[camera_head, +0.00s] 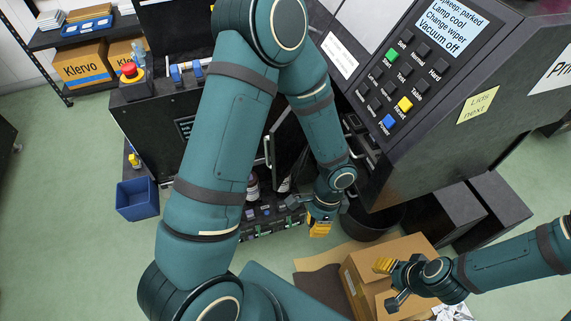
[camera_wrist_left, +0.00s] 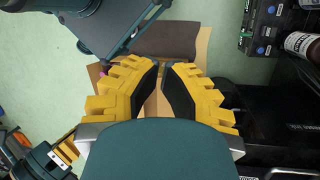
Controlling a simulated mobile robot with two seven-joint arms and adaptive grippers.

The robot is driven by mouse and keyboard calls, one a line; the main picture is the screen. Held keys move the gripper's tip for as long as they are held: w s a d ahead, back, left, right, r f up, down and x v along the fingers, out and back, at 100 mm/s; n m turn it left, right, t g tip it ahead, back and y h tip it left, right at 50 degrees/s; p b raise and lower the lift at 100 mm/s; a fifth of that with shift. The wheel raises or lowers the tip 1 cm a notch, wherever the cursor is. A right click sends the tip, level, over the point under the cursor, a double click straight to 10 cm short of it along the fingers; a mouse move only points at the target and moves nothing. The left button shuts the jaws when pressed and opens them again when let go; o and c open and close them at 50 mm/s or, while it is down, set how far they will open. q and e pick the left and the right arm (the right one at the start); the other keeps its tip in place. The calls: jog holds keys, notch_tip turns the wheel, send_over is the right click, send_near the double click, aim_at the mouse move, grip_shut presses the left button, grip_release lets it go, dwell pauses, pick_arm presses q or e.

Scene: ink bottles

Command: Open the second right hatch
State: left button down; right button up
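A black machine (camera_head: 440,150) with a control panel stands at the right and back. A dark hatch door (camera_head: 288,140) with a pale bar handle (camera_head: 268,155) stands swung out beside an open bay with bottles (camera_head: 252,187). Which hatch counts as second right is unclear. My left gripper (camera_head: 320,226) is below and right of that door, empty, with yellow fingers pointing down. In the left wrist view its fingers (camera_wrist_left: 162,66) are narrowly apart with nothing between them. My right gripper (camera_head: 386,284) is spread open and empty over a cardboard box.
A blue bin (camera_head: 137,198) stands at left. My left arm hides much of the machine's front. Green floor is clear at far left.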

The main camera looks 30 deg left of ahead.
pick_arm(q)
jog(key=w+a+r+m+t+y, duration=0.1)
jog(key=w+a+r+m+y, duration=0.4)
jog(key=w+a+r+y, duration=0.1)
jog(key=m+t+y, duration=0.1)
jog(key=t+y, duration=0.1)
jog(key=y, duration=0.1)
send_near(276, 166)
jog(key=b+x, duration=0.2)
jog(key=x, duration=0.4)
jog(key=shift+w+a+f, duration=0.1)
jog(key=shift+f, duration=0.35)
jog(key=shift+a, duration=0.1)
